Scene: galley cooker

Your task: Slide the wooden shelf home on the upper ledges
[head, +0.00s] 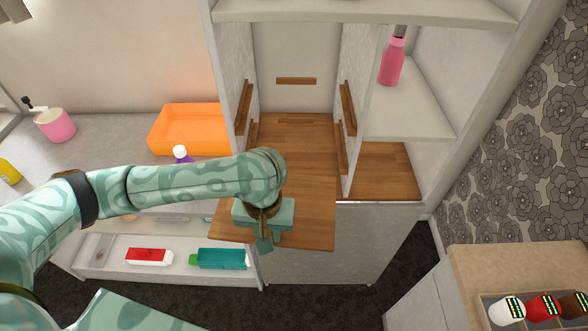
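The wooden shelf (315,225) is a flat brown board at the tall white cabinet's middle bay. Its front part sticks out past the cabinet front. Where its rear ends against the bay's similar wooden floor I cannot tell. Upper ledges show as wooden strips on the left wall (243,107), right wall (348,107) and back wall (296,81). Lower strips show beneath them, on the left (252,134) and right (341,150). My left gripper (264,243) is at the shelf's front edge. Its grip is unclear because the hand hides the contact. My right gripper is out of view.
A pink bottle (392,62) stands on a white shelf in the right bay. An open drawer (175,270) below holds red and teal cartons. A wooden-topped counter (505,267) stands at right.

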